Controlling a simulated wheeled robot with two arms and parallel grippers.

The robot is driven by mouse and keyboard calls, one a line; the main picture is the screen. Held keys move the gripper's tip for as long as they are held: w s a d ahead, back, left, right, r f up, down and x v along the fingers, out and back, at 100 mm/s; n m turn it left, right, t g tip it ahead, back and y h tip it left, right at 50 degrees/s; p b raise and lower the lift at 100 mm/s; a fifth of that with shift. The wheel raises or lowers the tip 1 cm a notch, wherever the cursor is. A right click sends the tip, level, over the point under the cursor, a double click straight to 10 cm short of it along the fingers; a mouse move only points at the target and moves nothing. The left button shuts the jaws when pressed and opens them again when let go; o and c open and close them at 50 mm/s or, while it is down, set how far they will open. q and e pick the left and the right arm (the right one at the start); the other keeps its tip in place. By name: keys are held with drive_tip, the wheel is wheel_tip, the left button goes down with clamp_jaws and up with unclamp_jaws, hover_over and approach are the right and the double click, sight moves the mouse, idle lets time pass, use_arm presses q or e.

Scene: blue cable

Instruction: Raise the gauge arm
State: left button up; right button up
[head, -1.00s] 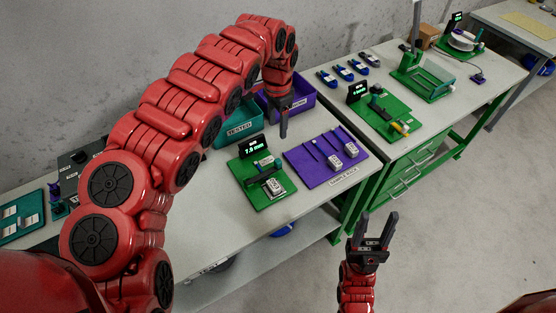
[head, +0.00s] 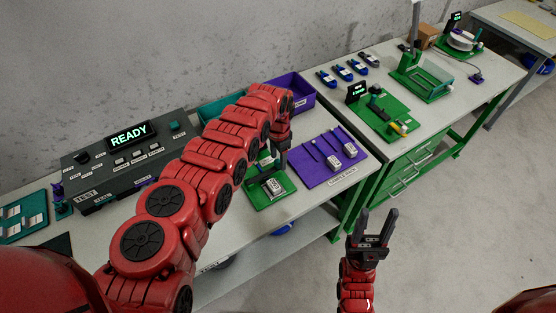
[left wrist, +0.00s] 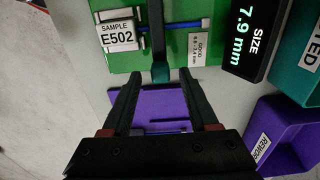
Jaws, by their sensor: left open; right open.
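The green gauge board (head: 270,198) stands on the near table, partly hidden by my left arm. On it lies a white sample block (head: 275,185), labelled E502 in the left wrist view (left wrist: 118,36), with a blue cable (left wrist: 186,24) running from it. The dark gauge arm (left wrist: 158,45) crosses over the cable, lowered, and ends in a teal tip (left wrist: 160,73). The size display (left wrist: 249,35) reads 7.9 mm. My left gripper (left wrist: 158,80) is open, its fingertips either side of the teal tip in that view; contact is unclear. My right gripper (head: 372,226) is open and empty.
A purple sample rack board (head: 325,158) lies right of the gauge. A purple bin (head: 300,98) and a teal bin (head: 212,110) stand behind it. A dark tester panel (head: 110,165) showing READY stands left. Floor by my right gripper is clear.

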use_arm(q)
drive_tip(key=shift+f, duration=0.85)
clamp_jaws()
idle(0.9)
